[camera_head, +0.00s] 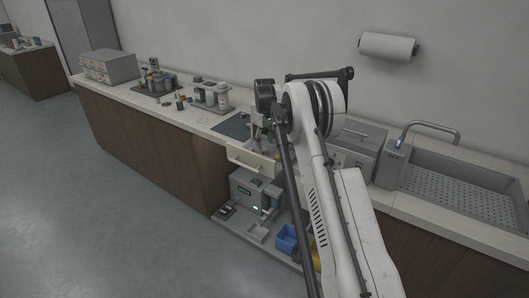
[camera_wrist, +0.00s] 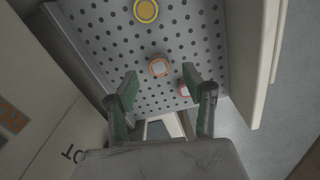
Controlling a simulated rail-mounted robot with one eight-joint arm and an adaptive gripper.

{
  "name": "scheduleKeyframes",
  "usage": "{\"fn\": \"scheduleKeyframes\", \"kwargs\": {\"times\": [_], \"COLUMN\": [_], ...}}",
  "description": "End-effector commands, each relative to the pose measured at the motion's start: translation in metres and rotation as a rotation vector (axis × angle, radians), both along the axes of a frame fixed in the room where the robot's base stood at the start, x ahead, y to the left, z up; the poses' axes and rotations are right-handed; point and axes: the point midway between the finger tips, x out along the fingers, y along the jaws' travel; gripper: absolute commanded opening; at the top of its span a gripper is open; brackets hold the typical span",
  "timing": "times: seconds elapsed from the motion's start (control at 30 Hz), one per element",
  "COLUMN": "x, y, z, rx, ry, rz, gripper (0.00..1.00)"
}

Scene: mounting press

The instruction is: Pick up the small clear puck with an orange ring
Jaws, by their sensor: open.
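In the wrist view, a small round puck with an orange ring and a pale grey middle (camera_wrist: 159,67) sits on a perforated grey panel (camera_wrist: 105,45). A second orange-rimmed piece (camera_wrist: 184,91) lies lower right, partly hidden by the right finger. I cannot tell for sure which is clear. My gripper (camera_wrist: 160,74) is open, with its green-padded fingers on either side of the first puck in the picture; nothing is held, and the height gap is unclear. In the head view, my arm hides part of the open drawer (camera_head: 252,160); the pucks are not discernible there.
A yellow-ringed puck (camera_wrist: 146,11) lies farther up the panel. Pale drawer walls (camera_wrist: 255,50) stand close on the right. The head view shows a grey machine (camera_head: 250,192) and a blue bin (camera_head: 287,238) below, and a sink (camera_head: 470,185) at right.

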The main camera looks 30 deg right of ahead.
Motion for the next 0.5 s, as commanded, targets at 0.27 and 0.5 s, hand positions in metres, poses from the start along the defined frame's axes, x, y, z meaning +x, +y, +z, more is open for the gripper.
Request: {"fn": "scheduleKeyframes", "kwargs": {"times": [0.27, 0.5], "x": [0.001, 0.001], "y": [-0.001, -0.001], "z": [-0.035, -0.038], "rx": [0.000, 0.000], "ry": [0.000, 0.000], "rz": [0.000, 0.000], "gripper": [0.46, 0.46]}}
